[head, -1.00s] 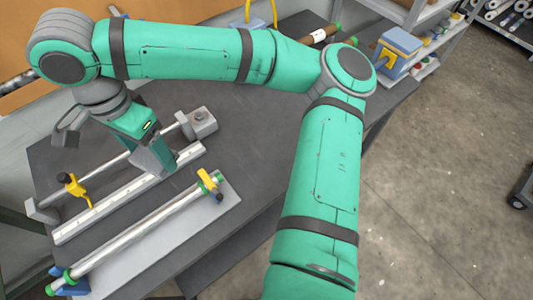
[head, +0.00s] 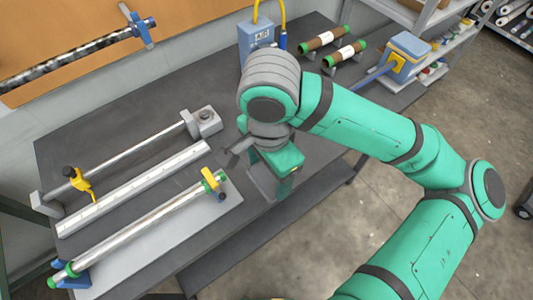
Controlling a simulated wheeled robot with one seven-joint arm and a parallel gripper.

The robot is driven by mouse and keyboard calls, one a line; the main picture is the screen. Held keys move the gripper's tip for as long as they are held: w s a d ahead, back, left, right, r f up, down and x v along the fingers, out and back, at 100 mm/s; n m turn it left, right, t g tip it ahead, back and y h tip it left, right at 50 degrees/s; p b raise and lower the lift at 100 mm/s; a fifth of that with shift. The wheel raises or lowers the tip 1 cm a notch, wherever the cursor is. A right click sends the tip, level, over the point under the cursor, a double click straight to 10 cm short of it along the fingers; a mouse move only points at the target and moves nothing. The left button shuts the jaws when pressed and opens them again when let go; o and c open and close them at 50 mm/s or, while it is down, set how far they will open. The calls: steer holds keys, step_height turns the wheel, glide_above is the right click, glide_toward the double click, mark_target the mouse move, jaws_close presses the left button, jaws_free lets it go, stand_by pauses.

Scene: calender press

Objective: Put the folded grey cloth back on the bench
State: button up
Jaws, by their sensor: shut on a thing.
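The bench (head: 130,120) is a dark grey top running from lower left to upper right. My gripper (head: 270,190) points down over its front edge, right of the roller stand. It is shut on what I take to be the folded grey cloth. The cloth is hard to tell from the grey fingers at this angle, and my green hand hides part of the grip. I cannot tell whether the cloth touches the bench top.
A polished roller (head: 140,228) lies on a pale plate left of my gripper, behind it a white rail (head: 135,187) and a thinner rod (head: 130,155). A blue box (head: 257,38) and two brown green-ended rolls (head: 325,38) stand at the back. Bench between is clear.

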steer(key=w+f, duration=0.2)
steer(key=w, duration=0.2)
steer(key=w+f, duration=0.3)
steer(key=w, duration=0.1)
steer(key=w+f, duration=0.3)
steer(key=w, duration=0.1)
steer(key=shift+w+a+f, duration=0.15)
steer(key=shift+a, duration=0.1)
steer(key=shift+w+f, duration=0.25)
steer(key=shift+f, duration=0.15)
steer(key=shift+w+f, duration=0.25)
steer(key=shift+f, duration=0.75)
steer(key=shift+w+f, duration=0.2)
steer(key=shift+f, duration=0.75)
steer(key=shift+f, duration=0.15)
steer(key=o, duration=0.9)
